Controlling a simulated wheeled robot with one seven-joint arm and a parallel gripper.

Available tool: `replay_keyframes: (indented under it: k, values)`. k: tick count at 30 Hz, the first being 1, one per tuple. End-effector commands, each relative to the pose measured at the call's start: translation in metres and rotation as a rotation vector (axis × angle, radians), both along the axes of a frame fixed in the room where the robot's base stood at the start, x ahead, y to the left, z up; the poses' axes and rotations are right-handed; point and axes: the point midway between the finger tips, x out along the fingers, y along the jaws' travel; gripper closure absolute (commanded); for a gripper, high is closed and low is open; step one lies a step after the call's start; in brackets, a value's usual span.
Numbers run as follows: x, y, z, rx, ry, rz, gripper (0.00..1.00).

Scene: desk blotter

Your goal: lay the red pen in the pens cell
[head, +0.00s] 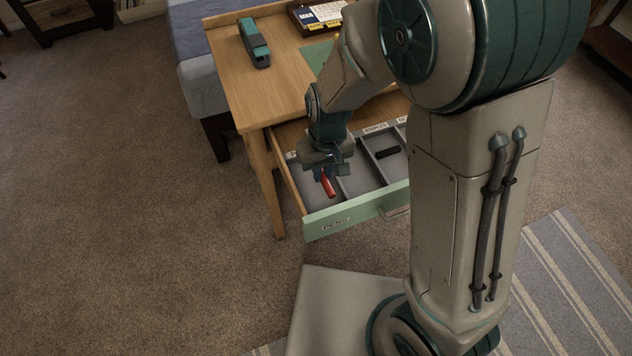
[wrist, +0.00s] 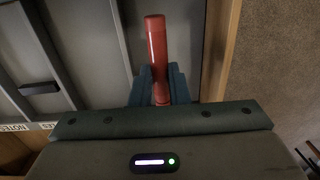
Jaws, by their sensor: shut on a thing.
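The red pen (head: 328,184) is in my gripper (head: 325,172), in the leftmost cell area of the open drawer (head: 341,214) in the head view. In the wrist view the red pen (wrist: 156,48) stands out from between the two fingers of my gripper (wrist: 159,88), which are shut on its near end. A grey cell floor (wrist: 185,30) shows around the pen. I cannot tell whether the pen touches the floor. My gripper hides most of this cell's label in the head view.
A dark block (head: 387,153) lies in another cell, right of a grey divider; it also shows in the wrist view (wrist: 38,88). The drawer's wooden side wall (wrist: 222,45) is close beside the gripper. A teal and black stapler (head: 254,42) stands on the desk (head: 285,75).

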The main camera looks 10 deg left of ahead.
Motion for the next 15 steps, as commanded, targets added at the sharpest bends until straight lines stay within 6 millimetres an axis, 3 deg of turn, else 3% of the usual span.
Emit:
replay_keyframes:
  k: [3,8,15]
  values:
    - [-0.002,0.012,-0.008,-0.001,-0.001,0.0,1.0]
    - [-0.003,0.015,-0.016,-0.001,0.0,-0.002,1.0]
    - [-0.003,0.014,-0.049,-0.001,0.0,-0.002,1.0]
